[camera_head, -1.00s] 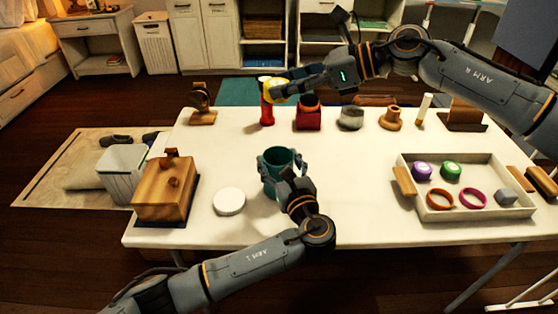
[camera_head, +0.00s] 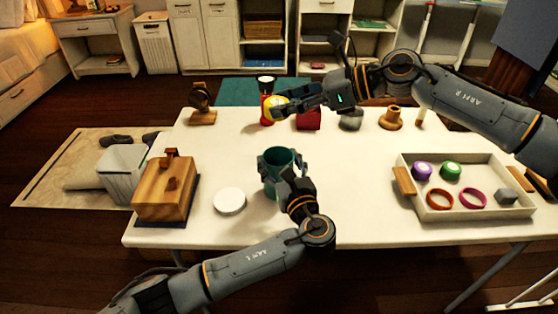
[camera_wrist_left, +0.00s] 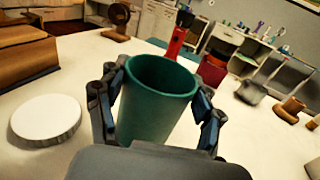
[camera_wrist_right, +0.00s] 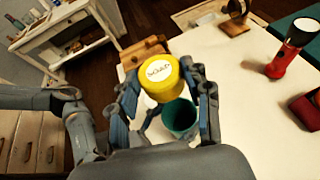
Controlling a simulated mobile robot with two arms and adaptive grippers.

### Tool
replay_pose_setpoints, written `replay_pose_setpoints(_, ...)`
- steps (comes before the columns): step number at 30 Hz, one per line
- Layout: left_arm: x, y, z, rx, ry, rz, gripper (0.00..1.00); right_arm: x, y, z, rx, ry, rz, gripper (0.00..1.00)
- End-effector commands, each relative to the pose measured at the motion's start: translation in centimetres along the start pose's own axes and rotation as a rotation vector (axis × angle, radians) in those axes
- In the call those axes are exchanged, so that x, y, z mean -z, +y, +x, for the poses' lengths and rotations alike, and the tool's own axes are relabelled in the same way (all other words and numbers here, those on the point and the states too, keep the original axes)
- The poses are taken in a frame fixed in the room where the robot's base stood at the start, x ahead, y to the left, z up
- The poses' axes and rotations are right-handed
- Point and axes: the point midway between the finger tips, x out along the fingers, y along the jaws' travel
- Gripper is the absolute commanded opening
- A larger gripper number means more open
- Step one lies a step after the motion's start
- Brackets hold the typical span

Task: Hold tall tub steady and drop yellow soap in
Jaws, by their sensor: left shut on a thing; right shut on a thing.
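The tall tub (camera_head: 280,167) is a green, open-topped cylinder standing upright on the white table. My left gripper (camera_head: 281,160) is shut on it, one finger on each side; the left wrist view shows the tub (camera_wrist_left: 156,105) between the fingers. The yellow soap (camera_head: 275,107) is a short round block with a white label. My right gripper (camera_head: 284,106) is shut on it and holds it in the air beyond the tub. In the right wrist view the soap (camera_wrist_right: 160,78) sits between the fingers, and the tub (camera_wrist_right: 181,117) shows below it.
A white round lid (camera_head: 229,201) lies left of the tub, beside a wooden box (camera_head: 164,190). A tray (camera_head: 480,213) with soaps and rings is at the right. A red flashlight (camera_wrist_right: 282,60) and a red block (camera_head: 308,121) stand at the back.

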Motion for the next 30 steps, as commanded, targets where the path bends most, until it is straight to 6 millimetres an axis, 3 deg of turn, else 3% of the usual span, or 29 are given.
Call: replay_pose_setpoints(30, 0.1, 0.0, 0.0, 0.0, 0.001, 0.001, 0.35, 6.6, 0.0, 2.8, 0.0, -0.001, 0.002, 0.17)
